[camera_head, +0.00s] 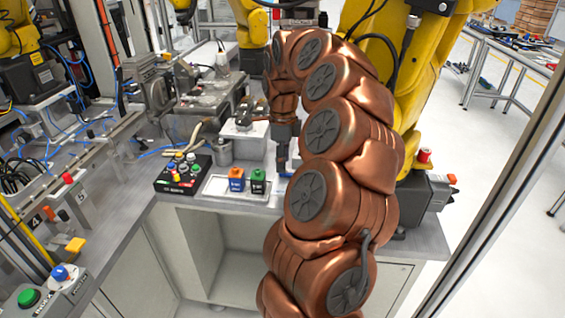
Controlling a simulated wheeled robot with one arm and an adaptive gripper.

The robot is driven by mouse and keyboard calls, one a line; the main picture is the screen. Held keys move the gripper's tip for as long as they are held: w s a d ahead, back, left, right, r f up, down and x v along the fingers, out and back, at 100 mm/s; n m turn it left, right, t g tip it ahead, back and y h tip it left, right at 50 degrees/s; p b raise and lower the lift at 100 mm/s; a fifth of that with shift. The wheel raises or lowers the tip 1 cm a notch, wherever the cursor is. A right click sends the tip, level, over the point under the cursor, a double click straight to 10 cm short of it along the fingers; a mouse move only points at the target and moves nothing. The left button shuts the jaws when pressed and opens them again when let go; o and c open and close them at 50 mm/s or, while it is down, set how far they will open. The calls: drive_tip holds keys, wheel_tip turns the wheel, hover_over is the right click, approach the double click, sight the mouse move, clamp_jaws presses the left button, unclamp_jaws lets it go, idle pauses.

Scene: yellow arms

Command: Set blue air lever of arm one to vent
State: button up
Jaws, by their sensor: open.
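My copper-coloured arm rises through the middle of the view and bends down at its far end. My gripper (283,167) is small and dark there, pointing down over the bench just right of the tray, and is open. No blue air lever can be made out with certainty. My arm hides the bench to the right of the gripper and the lower part of a yellow robot arm (405,95).
A blue knob (60,273) and green button (28,298) are at lower left. Open floor lies at right.

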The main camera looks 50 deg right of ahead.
drive_tip(key=shift+f, duration=0.95)
drive_tip(key=shift+c, duration=0.2)
clamp_jaws()
